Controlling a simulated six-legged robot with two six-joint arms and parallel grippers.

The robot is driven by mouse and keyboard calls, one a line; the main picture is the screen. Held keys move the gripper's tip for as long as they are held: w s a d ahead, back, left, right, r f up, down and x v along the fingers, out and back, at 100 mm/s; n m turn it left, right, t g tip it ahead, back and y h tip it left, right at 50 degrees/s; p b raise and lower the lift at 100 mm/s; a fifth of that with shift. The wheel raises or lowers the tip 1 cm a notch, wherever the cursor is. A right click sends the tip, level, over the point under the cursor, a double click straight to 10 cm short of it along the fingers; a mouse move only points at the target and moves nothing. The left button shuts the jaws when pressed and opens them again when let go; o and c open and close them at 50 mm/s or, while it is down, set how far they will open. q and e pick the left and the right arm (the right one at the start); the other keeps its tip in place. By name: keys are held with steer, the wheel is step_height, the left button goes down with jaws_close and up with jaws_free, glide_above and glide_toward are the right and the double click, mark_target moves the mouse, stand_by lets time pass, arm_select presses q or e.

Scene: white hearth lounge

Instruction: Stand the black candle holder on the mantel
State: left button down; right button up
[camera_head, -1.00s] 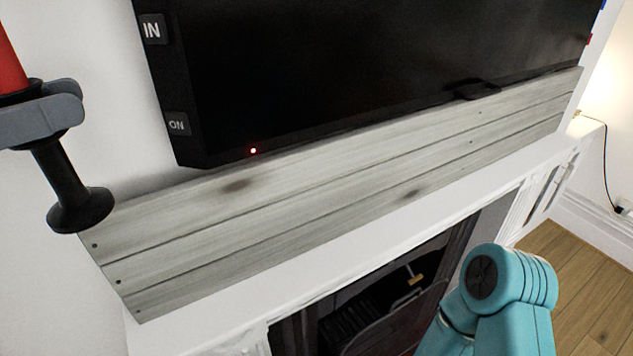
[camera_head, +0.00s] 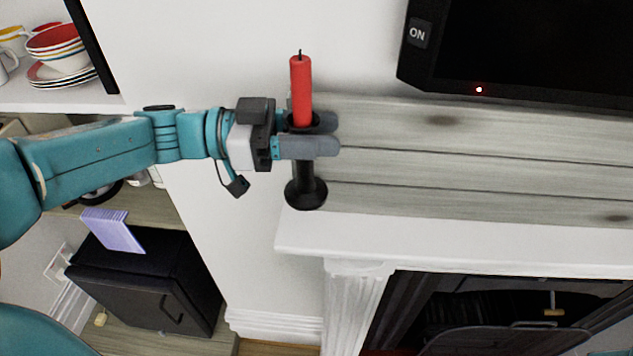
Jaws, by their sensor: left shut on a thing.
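The black candle holder (camera_head: 306,190) is upright, with a red candle (camera_head: 301,90) in its top. My left gripper (camera_head: 312,144) comes in from the left and is shut on the holder just below its cup. The holder's round base shows in front of the grey boards, above the left end of the white mantel (camera_head: 450,238). I cannot tell whether the base touches anything. My right gripper is out of view.
Grey wooden boards (camera_head: 480,150) run along the back of the mantel. A black television (camera_head: 560,50) hangs above them at the right. The mantel top is clear to the right. Shelves with bowls (camera_head: 55,40) and a black cabinet (camera_head: 145,285) stand at the left.

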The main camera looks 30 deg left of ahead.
mark_target(297, 185)
arm_select(q)
steer(key=f, duration=0.4)
steer(key=shift+a+f, duration=0.2)
steer(key=shift+f, duration=0.2)
step_height(297, 185, down, 4)
steer(key=shift+d+f, duration=0.1)
steer(key=shift+w+f, duration=0.1)
steer(key=shift+f, duration=0.1)
steer(key=shift+r, duration=0.1)
steer(key=shift+f+b, duration=0.2)
steer(key=shift+b, duration=0.1)
steer(key=c, duration=0.9)
jaws_free()
steer(key=shift+f, duration=0.1)
